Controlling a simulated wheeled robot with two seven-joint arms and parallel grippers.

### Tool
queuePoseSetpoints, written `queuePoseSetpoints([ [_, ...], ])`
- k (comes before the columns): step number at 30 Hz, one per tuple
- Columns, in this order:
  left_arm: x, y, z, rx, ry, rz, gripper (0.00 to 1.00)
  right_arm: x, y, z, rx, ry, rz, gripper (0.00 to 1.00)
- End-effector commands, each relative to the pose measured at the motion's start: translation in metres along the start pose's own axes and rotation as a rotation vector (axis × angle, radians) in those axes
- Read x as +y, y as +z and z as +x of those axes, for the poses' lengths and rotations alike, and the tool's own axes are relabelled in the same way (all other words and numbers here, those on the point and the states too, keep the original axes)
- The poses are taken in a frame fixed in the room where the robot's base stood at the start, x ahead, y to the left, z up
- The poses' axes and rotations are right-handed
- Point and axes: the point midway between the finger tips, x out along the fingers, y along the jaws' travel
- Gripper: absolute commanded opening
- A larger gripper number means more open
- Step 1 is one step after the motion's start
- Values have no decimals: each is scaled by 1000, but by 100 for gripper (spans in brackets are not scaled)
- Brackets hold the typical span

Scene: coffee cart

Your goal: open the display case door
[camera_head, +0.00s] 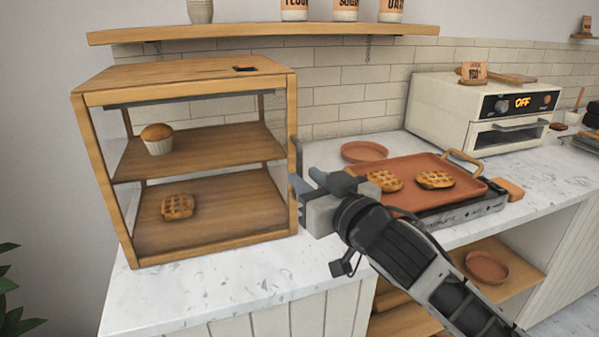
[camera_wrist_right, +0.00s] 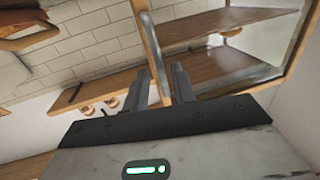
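The display case (camera_head: 190,72) is a wooden box with two shelf levels, at the left of the counter in the head view. Its front looks shut, with the door flush to the frame. A grey vertical bar handle (camera_head: 298,156) is at the front right edge. In the wrist view the handle (camera_wrist_right: 152,50) rises between the fingers. My right gripper (camera_head: 308,184) is open at the handle's lower part; it also shows in the wrist view (camera_wrist_right: 160,88). I cannot tell whether a finger touches the bar. My left gripper is not in view.
A muffin (camera_head: 157,139) and a waffle (camera_head: 178,206) are inside the case. Right of my gripper, a griddle pan (camera_head: 440,164) holds waffles beside a pink plate (camera_head: 365,151). A toaster oven (camera_head: 440,108) stands behind. The counter in front of the case (camera_head: 215,290) is clear.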

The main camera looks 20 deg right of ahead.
Motion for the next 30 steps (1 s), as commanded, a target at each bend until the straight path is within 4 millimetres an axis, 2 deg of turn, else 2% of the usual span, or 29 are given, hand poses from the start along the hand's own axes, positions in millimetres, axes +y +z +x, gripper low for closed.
queuePoseSetpoints([
  [3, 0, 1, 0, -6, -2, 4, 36, 0, -1, 18, 2, 0, 0, 26],
  [6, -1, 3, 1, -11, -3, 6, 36, 0, -1, 27, 1, 0, -1, 26],
  [17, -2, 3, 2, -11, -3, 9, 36, 0, 0, 33, 1, -1, -1, 26],
  [18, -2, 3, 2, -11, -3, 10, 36, 0, 0, 33, 1, -1, -1, 23],
  [21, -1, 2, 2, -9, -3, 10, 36, 0, 0, 33, 1, -1, 0, 0],
  [30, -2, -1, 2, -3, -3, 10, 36, -1, 1, 34, 0, 11, 3, 0],
])
